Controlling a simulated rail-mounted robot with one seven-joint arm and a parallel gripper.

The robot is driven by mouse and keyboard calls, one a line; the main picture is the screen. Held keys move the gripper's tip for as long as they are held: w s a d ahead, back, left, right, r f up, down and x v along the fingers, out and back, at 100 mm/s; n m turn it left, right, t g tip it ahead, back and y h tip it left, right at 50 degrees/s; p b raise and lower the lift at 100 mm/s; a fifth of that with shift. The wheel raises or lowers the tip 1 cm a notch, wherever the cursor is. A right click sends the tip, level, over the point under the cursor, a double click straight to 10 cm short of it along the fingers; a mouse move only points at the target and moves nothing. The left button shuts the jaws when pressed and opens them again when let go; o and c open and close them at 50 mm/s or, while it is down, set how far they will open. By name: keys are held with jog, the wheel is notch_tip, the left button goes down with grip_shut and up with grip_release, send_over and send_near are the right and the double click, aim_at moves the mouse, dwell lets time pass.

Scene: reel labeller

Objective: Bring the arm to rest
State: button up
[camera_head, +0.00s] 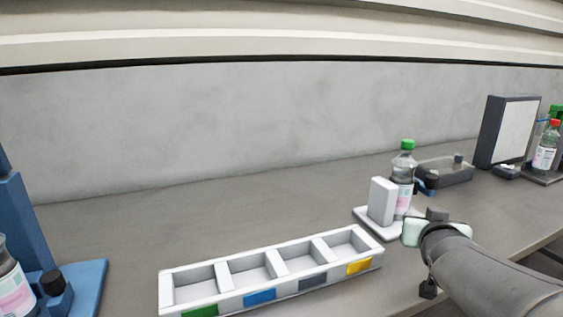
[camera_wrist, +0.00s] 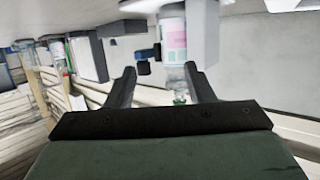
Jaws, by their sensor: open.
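My gripper (camera_wrist: 160,68) is open in the wrist view, its two dark fingers apart. A bottle with a pink and white label (camera_wrist: 173,42) appears upside down beyond the fingers, its green-capped neck showing in the gap between them. I cannot tell from this view whether they touch it. In the head view my arm comes in from the lower right and ends just in front of that bottle (camera_head: 403,170), which stands upright on a white stand with an upright block (camera_head: 382,202). The fingers are mostly hidden there.
A white tray with four colour-marked compartments (camera_head: 172,292) stands at the front centre, its compartments empty. A blue device (camera_head: 85,285) with a bottle is at the left. A dark-framed panel (camera_head: 511,130) and more bottles (camera_head: 545,152) stand back right. The counter's back middle is clear.

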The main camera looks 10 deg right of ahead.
jog(key=s+a+n+g+y+p, duration=0.4)
jog(key=s+a+g+p, duration=0.9)
jog(key=s+a+p, duration=0.4)
jog(key=s+a+y, duration=0.1)
jog(key=s+a, duration=0.2)
jog(key=a, duration=0.1)
jog(key=shift+a+r+n+y, duration=0.15)
jog(key=shift+r+n+y, duration=0.05)
jog(key=shift+n+y, duration=0.2)
